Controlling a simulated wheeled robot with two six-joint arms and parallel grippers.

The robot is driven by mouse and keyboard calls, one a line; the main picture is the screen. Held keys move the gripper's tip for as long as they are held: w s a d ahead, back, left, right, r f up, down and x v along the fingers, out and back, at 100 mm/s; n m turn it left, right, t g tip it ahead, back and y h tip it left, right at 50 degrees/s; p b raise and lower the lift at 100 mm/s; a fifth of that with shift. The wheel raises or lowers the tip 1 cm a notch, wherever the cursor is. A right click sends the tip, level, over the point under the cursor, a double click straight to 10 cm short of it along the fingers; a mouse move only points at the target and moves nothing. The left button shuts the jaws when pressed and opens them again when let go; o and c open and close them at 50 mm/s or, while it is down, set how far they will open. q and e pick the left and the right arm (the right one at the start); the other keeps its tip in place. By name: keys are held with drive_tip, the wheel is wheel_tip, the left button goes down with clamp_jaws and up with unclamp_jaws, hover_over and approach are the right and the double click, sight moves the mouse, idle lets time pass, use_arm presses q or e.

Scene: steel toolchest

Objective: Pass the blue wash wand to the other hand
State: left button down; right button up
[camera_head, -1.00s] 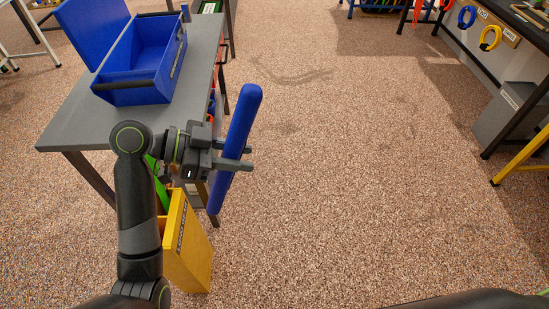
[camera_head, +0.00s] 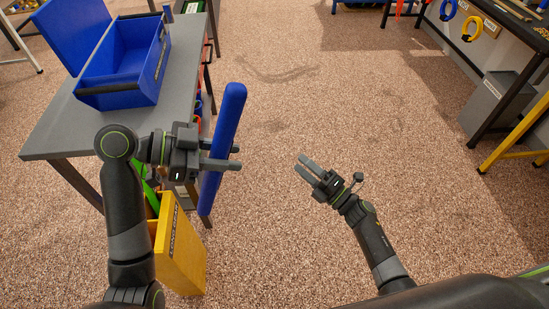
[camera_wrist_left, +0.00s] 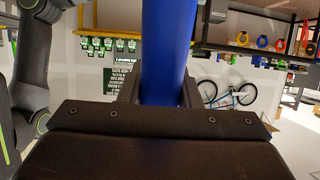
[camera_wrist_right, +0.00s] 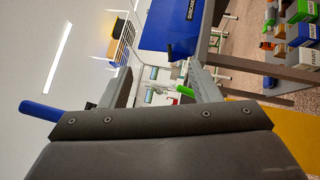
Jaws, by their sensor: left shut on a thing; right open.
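The blue wash wand (camera_head: 228,120) is a long blue rod, held nearly upright and slightly tilted, left of centre in the head view. My left gripper (camera_head: 222,157) is shut on its middle. The wand also fills the top centre of the left wrist view (camera_wrist_left: 168,50) between the fingers. My right gripper (camera_head: 306,166) is open and empty, to the right of the wand and apart from it. In the right wrist view, a blue rod end (camera_wrist_right: 42,111) shows at the left, outside the open fingers (camera_wrist_right: 165,85).
A grey table (camera_head: 62,135) with an open blue toolbox (camera_head: 122,92) stands at the left. A yellow container (camera_head: 180,250) stands on the floor below my left arm. A grey bin (camera_head: 497,105) and a yellow frame leg (camera_head: 515,132) are at the right. The floor between is clear.

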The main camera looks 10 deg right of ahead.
drive_tip(key=s+a+r+n+g+y, duration=0.4)
drive_tip(key=r+n+g, duration=0.4)
drive_tip(key=n, duration=0.5)
drive_tip(key=s+a+r+n+g+y, duration=0.1)
drive_tip(key=s+a+r+n+g, duration=0.2)
drive_tip(key=a+r+n+g, duration=0.8)
drive_tip(key=a+f+n, duration=0.1)
drive_tip(key=a, duration=0.1)
drive_tip(key=a+f+t, duration=0.1)
drive_tip(key=a, duration=0.1)
drive_tip(key=a+f+n+t, duration=0.1)
drive_tip(key=a+f, duration=0.1)
drive_tip(key=shift+s+a+n, duration=0.3)
drive_tip(key=shift+s+a, duration=0.1)
drive_tip(key=shift+c, duration=0.2)
drive_tip(key=c, duration=1)
use_arm(q)
drive_tip(key=c, duration=1)
unclamp_jaws()
use_arm(e)
drive_tip(key=shift+c, duration=0.7)
use_arm(q)
drive_tip(key=shift+o, duration=0.2)
drive_tip(key=shift+a, duration=0.1)
